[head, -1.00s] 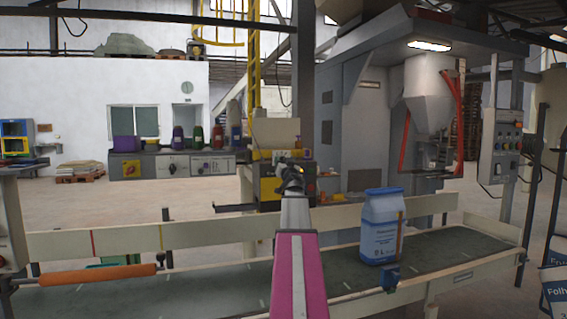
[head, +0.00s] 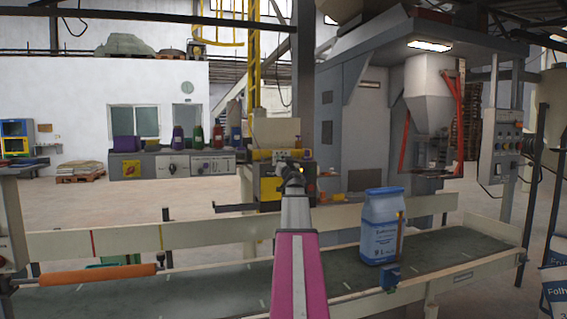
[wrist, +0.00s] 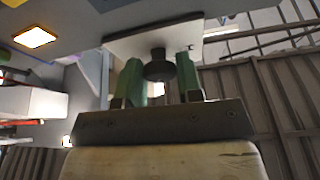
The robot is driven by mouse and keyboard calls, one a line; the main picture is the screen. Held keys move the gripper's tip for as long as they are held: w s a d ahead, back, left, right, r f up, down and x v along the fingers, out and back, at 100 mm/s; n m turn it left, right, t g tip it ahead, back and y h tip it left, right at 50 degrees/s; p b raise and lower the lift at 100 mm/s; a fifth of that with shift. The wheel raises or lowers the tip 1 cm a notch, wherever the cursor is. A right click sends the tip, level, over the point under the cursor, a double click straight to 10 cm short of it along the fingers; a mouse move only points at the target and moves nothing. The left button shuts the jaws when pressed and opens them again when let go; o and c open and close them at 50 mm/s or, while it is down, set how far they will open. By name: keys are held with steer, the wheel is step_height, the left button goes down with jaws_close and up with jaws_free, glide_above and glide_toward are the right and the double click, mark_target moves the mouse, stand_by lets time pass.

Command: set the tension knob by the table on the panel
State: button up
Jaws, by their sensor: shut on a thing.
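The dark round tension knob (wrist: 158,67) sits under a pale plate (wrist: 185,40) in the wrist view. My gripper (wrist: 157,80) has its two green fingers on either side of the knob, shut on it. In the head view my gripper (head: 291,168) is at the front of the yellow and dark machine (head: 270,188) behind the conveyor; my arm hides the knob there. Marks on the plate are too small to read. I cannot make out a settings table. A blue and white sack (head: 380,240) stands upright on the conveyor belt (head: 450,250).
The conveyor's pale rail (head: 110,240) runs across between me and the machine. A button box (head: 500,145) hangs at the right. An orange roller (head: 95,275) is at the near left.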

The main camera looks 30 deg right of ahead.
steer(key=shift+d+n+y, duration=0.1)
steer(key=shift+n+y, duration=1.25)
steer(key=shift+n, duration=1.1)
steer(key=shift+d+n+y, duration=0.1)
steer(key=shift+n+y, duration=1.25)
steer(key=shift+n, duration=1.4)
steer(key=o, duration=0.9)
steer(key=shift+s, duration=0.1)
steer(key=v, duration=1)
steer(key=shift+s+f, duration=0.25)
steer(key=shift+s, duration=0.05)
